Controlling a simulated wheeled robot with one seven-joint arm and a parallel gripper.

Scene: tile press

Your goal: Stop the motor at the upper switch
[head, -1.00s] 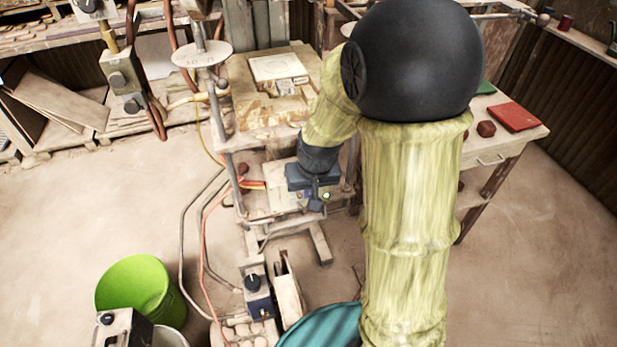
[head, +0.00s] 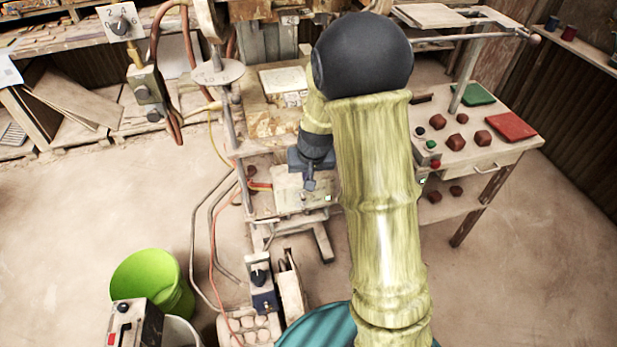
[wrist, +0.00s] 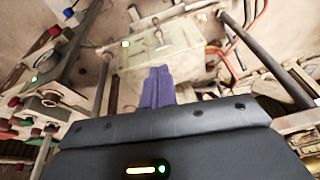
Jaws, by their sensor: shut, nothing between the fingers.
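My gripper (head: 310,185) is shut and empty. It hangs in front of the press frame, close to a pale control box (head: 290,203) with a lit green lamp. In the wrist view the shut purple fingers (wrist: 157,86) point at this pale box (wrist: 180,58), which shows a small lever and the lamp; I see a gap between them. A push-button box (head: 427,150) with green and red buttons stands on the side table, partly behind my arm. Another green light shows below it at the lower shelf. I cannot tell which of these is the upper switch.
The side table (head: 485,160) holds reddish lumps, a red slab (head: 511,127) and a green slab (head: 474,94). Dial boxes hang at upper left. A green bucket (head: 150,283) stands on the floor. Cables run left of the press. The floor at left is clear.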

